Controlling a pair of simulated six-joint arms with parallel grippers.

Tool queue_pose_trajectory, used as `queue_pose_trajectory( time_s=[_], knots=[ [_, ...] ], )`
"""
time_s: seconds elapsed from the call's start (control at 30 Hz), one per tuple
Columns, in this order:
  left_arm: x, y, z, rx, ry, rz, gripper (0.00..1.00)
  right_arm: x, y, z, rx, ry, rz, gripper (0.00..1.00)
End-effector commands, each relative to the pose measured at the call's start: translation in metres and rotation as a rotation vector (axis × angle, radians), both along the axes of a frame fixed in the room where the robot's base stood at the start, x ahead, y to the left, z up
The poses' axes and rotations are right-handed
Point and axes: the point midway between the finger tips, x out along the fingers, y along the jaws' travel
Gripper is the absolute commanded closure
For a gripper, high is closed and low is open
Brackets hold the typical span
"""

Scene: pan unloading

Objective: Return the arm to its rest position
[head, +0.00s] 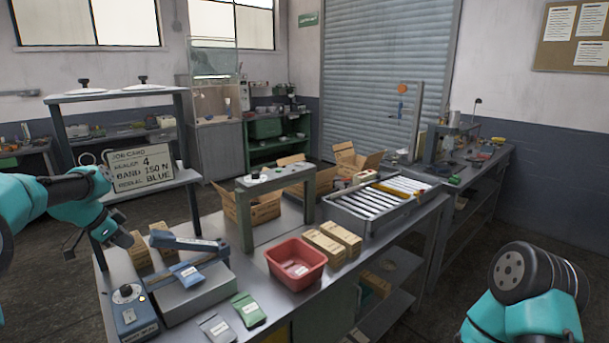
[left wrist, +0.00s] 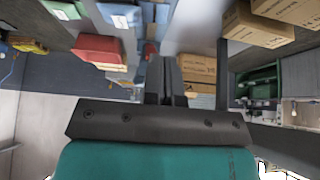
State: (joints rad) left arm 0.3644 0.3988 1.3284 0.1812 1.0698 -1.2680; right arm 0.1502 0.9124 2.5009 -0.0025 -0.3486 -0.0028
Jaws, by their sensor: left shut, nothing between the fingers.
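My left arm comes in from the left in the head view, bent over the left end of the workbench (head: 325,262). Its dark wrist end hangs in front of the shelf stand, near the job card (head: 142,166). In the left wrist view my left gripper (left wrist: 162,70) has its dark fingers together with nothing held. Of my right arm only a teal link and dark joint show at the lower right; its gripper is out of frame.
Near the left arm are a sealer-like machine (head: 188,290), a blue control box (head: 132,314) and several small cartons. A red bin (head: 296,265), green packet (head: 249,309) and grey roller tray (head: 345,218) stand further right. Narrow bench gaps are clear.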

Motion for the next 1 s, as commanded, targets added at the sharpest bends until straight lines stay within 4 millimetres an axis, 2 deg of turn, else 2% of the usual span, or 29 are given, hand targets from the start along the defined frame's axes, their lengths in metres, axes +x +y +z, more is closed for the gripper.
queue_pose_trajectory(
  time_s=[0.3,0.6,1.0],
  knots=[
    [0.019,-0.020,-0.043,-0.001,0.003,-0.002,1.00,0.000,0.000,0.000,0.000,0.000,0.000,0.00],
    [0.019,-0.019,-0.080,-0.005,0.014,-0.001,1.00,0.000,0.000,0.000,0.000,0.000,0.000,0.00],
    [0.019,-0.018,-0.086,-0.006,0.014,0.000,1.00,0.000,0.000,0.000,0.000,0.000,0.000,0.00]
  ],
)
